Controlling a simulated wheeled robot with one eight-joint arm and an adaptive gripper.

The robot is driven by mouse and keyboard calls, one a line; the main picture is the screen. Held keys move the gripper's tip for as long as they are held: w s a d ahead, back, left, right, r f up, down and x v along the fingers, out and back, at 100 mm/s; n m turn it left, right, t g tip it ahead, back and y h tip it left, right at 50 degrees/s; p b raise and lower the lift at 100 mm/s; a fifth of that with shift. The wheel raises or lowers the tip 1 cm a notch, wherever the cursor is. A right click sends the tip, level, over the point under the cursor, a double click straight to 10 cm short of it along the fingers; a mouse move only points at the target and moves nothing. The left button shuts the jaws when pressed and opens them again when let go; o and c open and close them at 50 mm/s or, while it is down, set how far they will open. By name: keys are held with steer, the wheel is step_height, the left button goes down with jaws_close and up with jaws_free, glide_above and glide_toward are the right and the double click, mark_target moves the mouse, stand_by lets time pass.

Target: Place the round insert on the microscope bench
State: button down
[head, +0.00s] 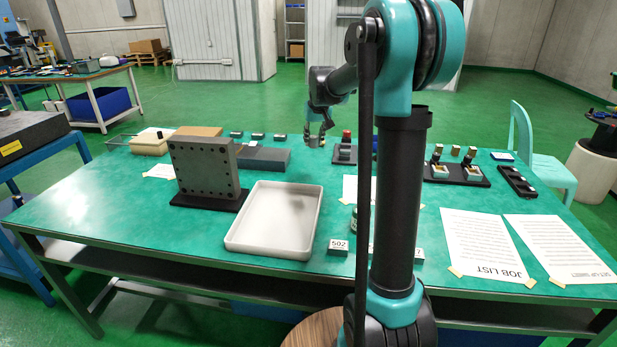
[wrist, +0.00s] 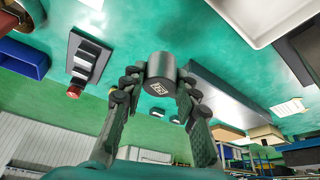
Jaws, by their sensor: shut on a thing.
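My gripper (wrist: 160,88) is shut on a dark grey cylinder, the round insert (wrist: 161,66), which has a pale square mark on its end face. The fingers press on it from both sides. In the head view my gripper (head: 318,130) is over the back of the green table, left of a black stand with a red-topped piece; the insert is too small to make out there. A bench (head: 100,83) with several small items stands at the far left; I cannot tell whether it is the microscope bench.
The green table (head: 130,215) holds a white tray (head: 236,240), an upright drilled plate (head: 205,165), a grey block (head: 262,158), black holders (head: 457,172) and paper sheets (head: 490,243). A pale green chair (head: 530,150) is at right. Open floor (head: 225,100) lies behind the table.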

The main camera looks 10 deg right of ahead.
step_height(320, 180, down, 16)
steer(key=shift+f, duration=0.15)
stand_by(0.3)
steer(key=shift+f, duration=0.1)
steer(key=c, duration=1.1)
jaws_free()
steer(key=shift+c, duration=0.2)
steer(key=v, duration=1.1)
steer(key=shift+r, duration=0.3)
steer(key=shift+o, duration=0.5)
steer(key=v, duration=0.5)
steer(key=shift+s+d+r, duration=0.15)
steer(key=shift+s+r, duration=0.1)
steer(key=shift+r, duration=0.05)
glide_toward(313, 183)
steer(key=shift+w+f, duration=0.1)
steer(key=shift+f, duration=0.25)
steer(key=shift+x, duration=2.6)
